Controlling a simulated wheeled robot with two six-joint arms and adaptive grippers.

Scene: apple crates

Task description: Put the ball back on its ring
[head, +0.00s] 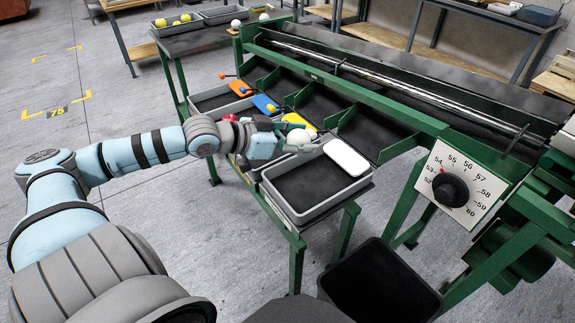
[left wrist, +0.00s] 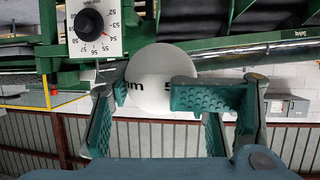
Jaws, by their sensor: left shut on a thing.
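My left gripper (head: 296,138) is shut on a white ball (head: 299,135), held above the row of sorting trays. In the left wrist view the ball (left wrist: 160,82) sits between the green finger pads of the gripper (left wrist: 160,97), with part of some dark lettering showing. Two other white balls, one nearer (head: 236,24) and one farther (head: 264,17), are on the far table at the back. I cannot make out which thing is the ball's ring. My right gripper is not in view.
An empty grey tray (head: 270,206) stands below and right of the gripper. A dial (head: 451,190) is at right, a black bin (head: 378,300) below. Open floor lies left.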

